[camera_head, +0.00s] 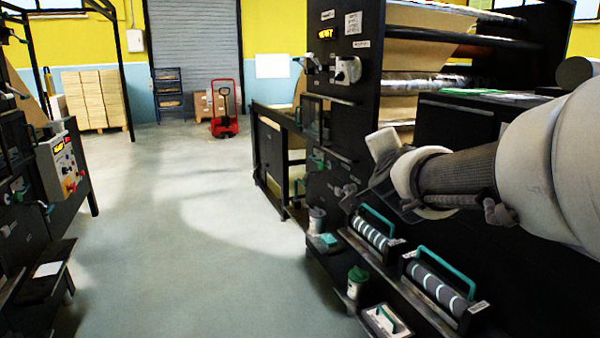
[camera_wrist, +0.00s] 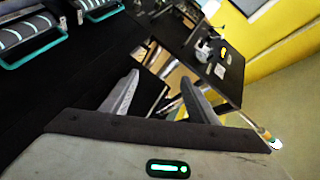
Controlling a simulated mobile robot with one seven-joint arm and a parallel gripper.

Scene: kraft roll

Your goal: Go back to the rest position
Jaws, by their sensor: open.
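In the wrist view my gripper (camera_wrist: 158,95) has its two grey fingers spread apart with nothing between them. In the head view my arm comes in from the right edge. Its wrist end (camera_head: 385,150) is in front of the black roll machine (camera_head: 430,180), above the ledge with the rollers. The fingers are hard to make out in the head view.
Two rollers with green handles, a front one (camera_head: 440,285) and a back one (camera_head: 372,232), lie on the machine's low ledge. A control panel (camera_head: 62,165) stands at left. A red pallet truck (camera_head: 223,110) is far back. The floor aisle (camera_head: 190,240) is clear.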

